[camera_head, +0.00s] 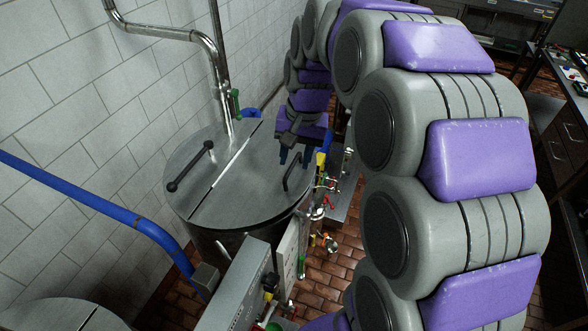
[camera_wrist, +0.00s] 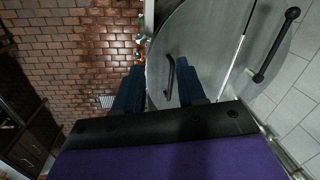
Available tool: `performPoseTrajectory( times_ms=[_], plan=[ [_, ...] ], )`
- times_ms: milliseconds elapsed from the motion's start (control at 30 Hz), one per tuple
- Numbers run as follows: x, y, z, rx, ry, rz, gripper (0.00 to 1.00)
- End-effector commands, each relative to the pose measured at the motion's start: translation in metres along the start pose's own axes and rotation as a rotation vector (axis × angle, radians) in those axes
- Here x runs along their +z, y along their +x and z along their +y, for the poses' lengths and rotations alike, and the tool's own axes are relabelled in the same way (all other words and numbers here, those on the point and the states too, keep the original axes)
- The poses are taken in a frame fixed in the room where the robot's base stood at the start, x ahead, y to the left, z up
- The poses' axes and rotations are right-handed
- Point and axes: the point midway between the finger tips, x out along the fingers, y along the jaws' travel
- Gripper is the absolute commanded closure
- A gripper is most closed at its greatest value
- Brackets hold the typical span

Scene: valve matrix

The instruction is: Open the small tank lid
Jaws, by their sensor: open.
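The round steel tank lid (camera_head: 235,200) is closed and lies flat on the tank. A seam with a pale hinge strip splits it in two. The right part carries a thin black handle (camera_head: 289,178), and the left part carries a thicker black bar handle (camera_head: 190,166). My gripper (camera_head: 291,157) is above the right edge of the lid, close to the thin handle. In the wrist view, the dark blue fingers of my gripper (camera_wrist: 160,92) are apart, and the thin handle (camera_wrist: 170,77) shows between them, nearer the right finger. Contact cannot be told.
A blue pipe (camera_head: 110,212) runs along the tiled wall at left. A grey control box (camera_head: 240,290) stands in front of the tank. Valves and fittings (camera_head: 325,190) line the tank's right side. A bench with drawers (camera_head: 568,130) is at far right.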

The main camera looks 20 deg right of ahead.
Motion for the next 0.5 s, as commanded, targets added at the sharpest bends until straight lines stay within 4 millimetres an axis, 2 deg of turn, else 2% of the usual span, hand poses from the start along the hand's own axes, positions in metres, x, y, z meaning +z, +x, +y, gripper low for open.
performPoseTrajectory(
  times_ms=[200, 500],
  plan=[
    [0.030, 0.003, 0.003, 0.020, -0.063, -0.017, 0.60],
    [0.042, 0.005, 0.003, 0.029, -0.090, -0.025, 0.60]
  ],
)
